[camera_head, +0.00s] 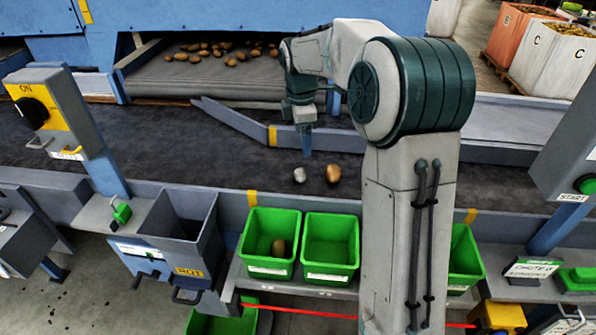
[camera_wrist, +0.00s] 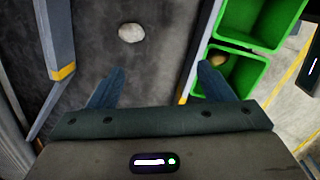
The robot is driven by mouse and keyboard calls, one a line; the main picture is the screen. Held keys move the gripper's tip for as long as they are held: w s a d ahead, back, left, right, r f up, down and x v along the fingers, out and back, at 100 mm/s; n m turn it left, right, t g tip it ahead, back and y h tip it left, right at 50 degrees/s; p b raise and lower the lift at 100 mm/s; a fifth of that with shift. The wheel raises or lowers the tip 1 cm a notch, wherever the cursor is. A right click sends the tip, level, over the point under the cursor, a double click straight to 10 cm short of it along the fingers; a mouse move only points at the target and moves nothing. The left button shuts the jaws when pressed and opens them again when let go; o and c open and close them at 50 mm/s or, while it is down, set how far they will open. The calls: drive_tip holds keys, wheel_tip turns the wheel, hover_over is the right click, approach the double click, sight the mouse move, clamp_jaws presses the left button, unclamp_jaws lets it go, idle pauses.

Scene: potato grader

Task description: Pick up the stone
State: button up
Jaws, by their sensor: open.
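The stone (camera_head: 299,175) is a small pale grey lump on the dark belt, just left of a brown potato (camera_head: 333,173). In the wrist view the stone (camera_wrist: 131,33) lies near the top, ahead of the fingers and left of the centre between them. My gripper (camera_head: 306,152) hangs above the belt near the stone in the head view. In the wrist view my gripper (camera_wrist: 160,82) has its two blue fingers wide apart with nothing between them. Nothing touches the stone.
A grey guide rail (camera_head: 245,122) runs behind the stone. Green bins (camera_head: 330,222) stand at the belt's near edge; the left bin (camera_head: 247,224) holds one potato. A grey chute bin (camera_head: 190,250) is further left. More potatoes (camera_head: 230,60) lie on the back conveyor.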

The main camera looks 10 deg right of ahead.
drive_tip(key=w+d+f+n, duration=0.1)
drive_tip(key=w+f+n, duration=0.45)
drive_tip(key=w, duration=0.25)
hover_over(300, 172)
drive_tip(key=shift+g+y, duration=0.3)
drive_tip(key=shift+g, duration=0.1)
drive_tip(key=f, duration=0.8)
drive_tip(key=shift+w+d+f, duration=0.15)
drive_tip(key=shift+w+f, duration=0.15)
drive_tip(key=shift+f, duration=0.1)
drive_tip(key=shift+s+f+p, duration=0.15)
drive_tip(key=shift+f+p, duration=0.3)
drive_tip(key=shift+f, duration=0.95)
drive_tip(key=shift+s+f+p, duration=0.1)
drive_tip(key=shift+f+p, duration=0.35)
drive_tip(key=shift+f, duration=0.9)
drive_tip(key=c, duration=1.1)
